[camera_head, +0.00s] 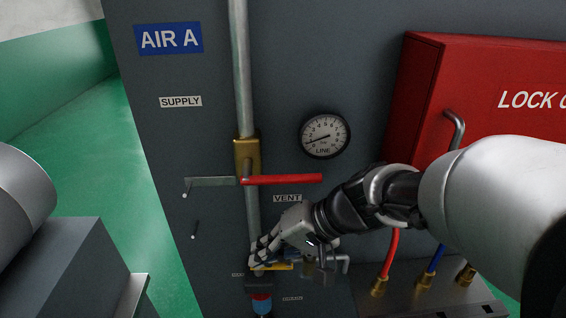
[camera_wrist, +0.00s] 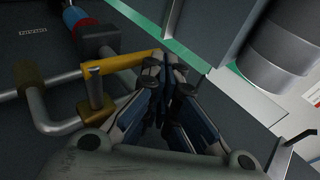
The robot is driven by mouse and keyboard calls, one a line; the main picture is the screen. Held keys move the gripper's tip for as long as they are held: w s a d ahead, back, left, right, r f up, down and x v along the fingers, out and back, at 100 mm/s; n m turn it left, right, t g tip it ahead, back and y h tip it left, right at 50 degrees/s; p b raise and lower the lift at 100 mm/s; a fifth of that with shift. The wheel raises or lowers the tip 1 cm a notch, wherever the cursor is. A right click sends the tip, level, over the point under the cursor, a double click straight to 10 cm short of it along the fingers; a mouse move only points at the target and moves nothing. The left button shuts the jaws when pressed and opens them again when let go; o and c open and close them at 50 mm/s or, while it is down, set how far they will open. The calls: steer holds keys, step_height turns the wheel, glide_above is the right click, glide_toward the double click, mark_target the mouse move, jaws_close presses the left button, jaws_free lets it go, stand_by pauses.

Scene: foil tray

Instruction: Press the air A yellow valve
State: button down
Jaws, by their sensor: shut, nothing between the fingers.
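The yellow valve handle (camera_head: 284,266) is low on the grey AIR A panel, partly hidden by my gripper in the head view. In the wrist view the yellow handle (camera_wrist: 122,62) reaches across from a yellow-brown stem to the tips of my fingers. My gripper (camera_head: 257,256) is shut and empty. Its fingertips (camera_wrist: 163,70) are at the free end of the yellow handle; I cannot tell whether they touch it.
A red handle (camera_head: 284,179) on a brass valve body (camera_head: 247,155) sits above, beside the VENT label (camera_head: 287,198). A LINE gauge (camera_head: 325,135) is at its upper right. A red lockout box (camera_head: 420,85) and hoses (camera_head: 390,252) are to the right.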

stand_by(0.3)
steer(key=v, duration=0.7)
steer(key=shift+r, duration=0.25)
steer(key=shift+d, duration=0.15)
steer(key=s+d+f+t+h, duration=0.1)
steer(key=s+d+h, duration=0.3)
steer(key=s, duration=0.3)
steer(key=s+d+f+n+t+h, duration=0.1)
steer(key=s+d+f+h, duration=0.1)
steer(key=s+d+h, duration=0.2)
steer(key=s+d, duration=0.1)
steer(key=s, duration=0.1)
steer(key=shift+s+f+h, duration=0.25)
steer(key=shift+s+h, duration=0.05)
steer(key=shift+s, duration=0.1)
steer(key=c, duration=2.3)
jaws_free()
